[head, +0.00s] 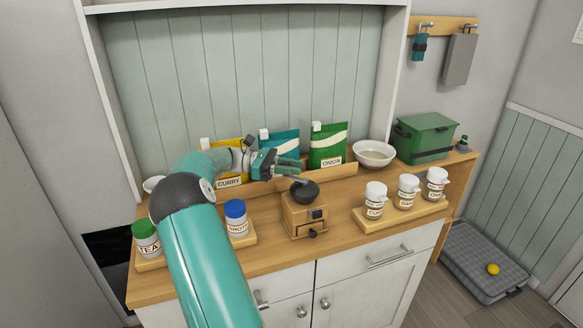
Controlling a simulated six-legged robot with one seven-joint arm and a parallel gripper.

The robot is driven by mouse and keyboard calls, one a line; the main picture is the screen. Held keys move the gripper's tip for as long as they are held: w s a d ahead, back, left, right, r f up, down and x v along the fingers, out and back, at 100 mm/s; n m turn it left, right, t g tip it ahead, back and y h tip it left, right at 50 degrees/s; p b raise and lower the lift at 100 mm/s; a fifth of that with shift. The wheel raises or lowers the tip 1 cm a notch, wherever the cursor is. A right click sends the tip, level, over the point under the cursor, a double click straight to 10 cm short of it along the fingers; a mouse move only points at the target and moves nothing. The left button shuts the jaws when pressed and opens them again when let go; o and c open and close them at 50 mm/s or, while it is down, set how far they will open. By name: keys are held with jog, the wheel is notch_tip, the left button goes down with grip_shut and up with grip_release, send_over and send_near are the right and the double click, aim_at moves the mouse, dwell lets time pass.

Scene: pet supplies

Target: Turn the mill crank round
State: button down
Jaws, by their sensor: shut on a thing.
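The mill (303,216) is a small wooden box with a dark bowl-shaped top (304,191) and a small drawer with a dark knob at its front. It stands upright on the wooden counter near the middle. My gripper (299,177) reaches in from the left, just above and behind the dark top. It is shut on the mill crank, whose handle is mostly hidden by the fingers. The crank's exact angle cannot be made out.
Jars with green and blue lids (236,218) stand left of the mill. Several white-lided shakers (375,200) stand on a wooden board to the right. Behind are a rack with labelled pouches (328,146), a white bowl (374,153) and a green box (426,137).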

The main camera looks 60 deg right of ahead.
aim_at(292, 176)
jog(key=c, duration=1.1)
grip_release()
jog(key=shift+c, duration=0.2)
jog(key=shift+r, duration=0.55)
jog(key=r, duration=0.3)
jog(key=shift+s+a, duration=0.1)
jog(key=shift+a, duration=0.15)
jog(key=s+a+r, duration=0.6)
jog(key=a+r, duration=0.3)
jog(key=a, duration=0.3)
jog(key=shift+f, duration=0.1)
